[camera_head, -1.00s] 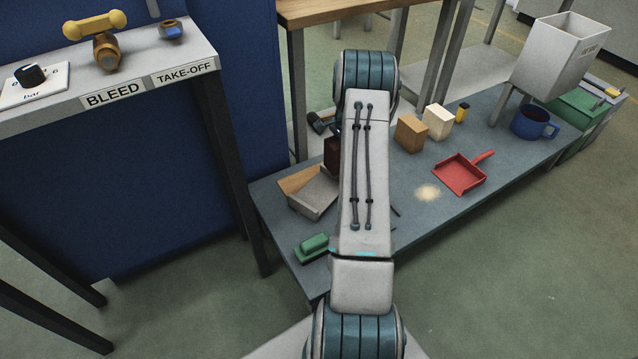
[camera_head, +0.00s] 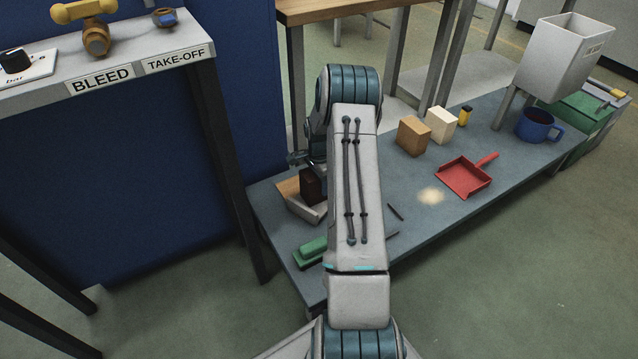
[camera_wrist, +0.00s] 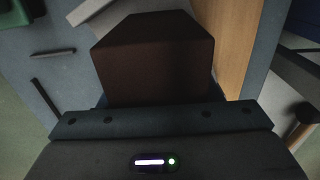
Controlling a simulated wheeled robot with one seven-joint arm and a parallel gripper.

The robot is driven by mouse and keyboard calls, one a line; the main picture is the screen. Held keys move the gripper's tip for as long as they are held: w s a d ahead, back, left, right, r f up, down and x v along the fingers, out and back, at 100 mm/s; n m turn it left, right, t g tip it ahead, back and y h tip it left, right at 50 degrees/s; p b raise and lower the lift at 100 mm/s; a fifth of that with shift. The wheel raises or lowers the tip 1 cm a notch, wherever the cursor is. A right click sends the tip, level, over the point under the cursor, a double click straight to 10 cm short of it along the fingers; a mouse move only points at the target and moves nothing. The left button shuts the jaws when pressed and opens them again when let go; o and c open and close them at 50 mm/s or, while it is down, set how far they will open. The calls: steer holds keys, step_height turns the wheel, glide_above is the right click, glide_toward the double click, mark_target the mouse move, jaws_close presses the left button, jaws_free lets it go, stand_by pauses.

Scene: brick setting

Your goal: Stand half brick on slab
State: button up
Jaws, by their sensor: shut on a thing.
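The dark brown half brick (camera_wrist: 152,60) fills the middle of the wrist view, held in my gripper (camera_wrist: 155,100). In the head view the brick (camera_head: 312,186) shows just left of my forearm, over the left end of the low bench. My fingertips are mostly hidden by the brick and arm. The pale grey slab (camera_head: 302,209) lies under and in front of the brick, beside a wooden piece (camera_head: 288,187). Part of the slab also shows at the top left of the wrist view (camera_wrist: 88,10). I cannot tell whether the brick touches the slab.
A green brush-like block (camera_head: 311,250) lies near the bench's front left corner. A dark rod (camera_head: 396,212) lies right of my arm. Tan (camera_head: 413,135) and cream (camera_head: 441,124) blocks, a red dustpan (camera_head: 465,178) and a blue mug (camera_head: 535,126) stand farther right.

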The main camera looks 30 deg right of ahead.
steer(key=shift+r, duration=0.15)
steer(key=o, duration=1.4)
steer(key=shift+f, duration=0.2)
steer(key=shift+o, duration=0.2)
steer(key=shift+r, duration=0.1)
